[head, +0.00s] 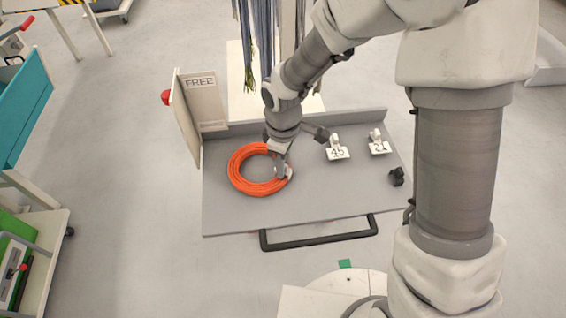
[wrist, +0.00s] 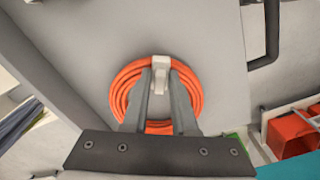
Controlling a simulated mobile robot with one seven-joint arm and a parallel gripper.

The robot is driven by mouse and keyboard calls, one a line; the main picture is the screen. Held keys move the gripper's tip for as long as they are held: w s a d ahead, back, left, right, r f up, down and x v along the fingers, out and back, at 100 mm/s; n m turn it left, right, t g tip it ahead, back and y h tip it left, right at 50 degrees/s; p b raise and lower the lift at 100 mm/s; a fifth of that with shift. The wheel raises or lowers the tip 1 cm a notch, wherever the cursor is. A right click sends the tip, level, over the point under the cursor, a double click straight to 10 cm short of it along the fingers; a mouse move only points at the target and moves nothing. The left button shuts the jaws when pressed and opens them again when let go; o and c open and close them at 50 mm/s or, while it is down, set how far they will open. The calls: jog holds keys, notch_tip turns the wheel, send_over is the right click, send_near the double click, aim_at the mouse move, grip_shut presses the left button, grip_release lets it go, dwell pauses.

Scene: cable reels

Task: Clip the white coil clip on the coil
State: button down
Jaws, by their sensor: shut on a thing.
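The orange coil (head: 238,181) lies flat on the grey cart top (head: 330,205), left of its middle. My gripper (head: 282,168) is over the right side of the coil, pointing down. In the wrist view, my gripper (wrist: 161,82) is shut on the white coil clip (wrist: 161,62). The clip is at the coil's rim, and its white body shows past the fingertips. The coil (wrist: 130,78) shows behind and on both sides of the fingers. Whether the clip is seated around the cable cannot be told.
White tags marked 45 (head: 338,153) and 21 (head: 380,147) stand at the cart's back right. A small black object (head: 396,176) is at the right edge. A panel with a FREE sign (head: 203,100) rises at the left. A black handle (head: 320,240) runs along the front.

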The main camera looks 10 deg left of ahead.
jog(key=shift+f+b, duration=0.35)
jog(key=shift+f, duration=0.1)
